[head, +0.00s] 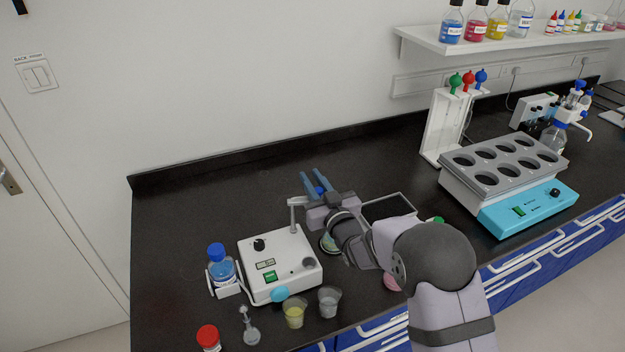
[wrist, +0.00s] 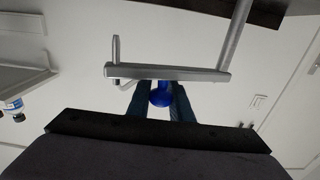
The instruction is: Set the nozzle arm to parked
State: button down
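The nozzle arm is a grey bar (wrist: 170,73) on a thin post (head: 293,215) at the back of the white distiller (head: 280,262). In the wrist view, a short stub (wrist: 116,50) is at the bar's left end and the post at its right end. A round blue knob (wrist: 160,95) sits by the bar's middle. My gripper (head: 313,175) is at the distiller's back right, its blue fingers on both sides of the knob. The knob fills the narrow gap and the fingers look shut on it. My gripper partly hides the bar in the head view.
A blue-capped bottle (head: 221,266) stands left of the distiller. Cups of yellow (head: 295,313) and clear (head: 329,302) liquid and a red-capped jar (head: 208,338) are in front. The back left counter is clear.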

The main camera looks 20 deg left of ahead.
aim_at(317, 188)
jog(key=shift+d+h+b, duration=0.1)
jog(key=shift+h+b, duration=0.2)
jog(key=shift+b, duration=0.05)
jog(key=s+m+t+h+b, duration=0.1)
jog(key=m+h, duration=0.1)
jog(key=d+m+t+h+b, duration=0.1)
jog(key=m+t+h, duration=0.1)
jog(key=h, duration=0.1)
jog(key=s+d+m+t+h+b, duration=0.1)
jog(key=m+h+b, duration=0.1)
jog(key=shift+s+d+t+h, duration=0.1)
jog(key=shift+s+t+h, duration=0.2)
jog(key=s+m+h, duration=0.1)
jog(key=m+h, duration=0.2)
jog(key=h, duration=0.1)
jog(key=s+d+m+g+h, duration=0.1)
jog(key=s+m+h, duration=0.1)
jog(key=h, duration=0.3)
jog(key=s+m+h, duration=0.2)
jog(key=m+h, duration=0.1)
jog(key=h, duration=0.1)
jog(key=shift+d+r+m+g+b, duration=0.1)
jog(key=shift+d+m+g+b, duration=0.05)
jog(key=shift+m+g+b, duration=0.2)
jog(key=shift+m+h, duration=0.25)
jog(key=shift+h, duration=0.15)
jog(key=shift+r, duration=0.1)
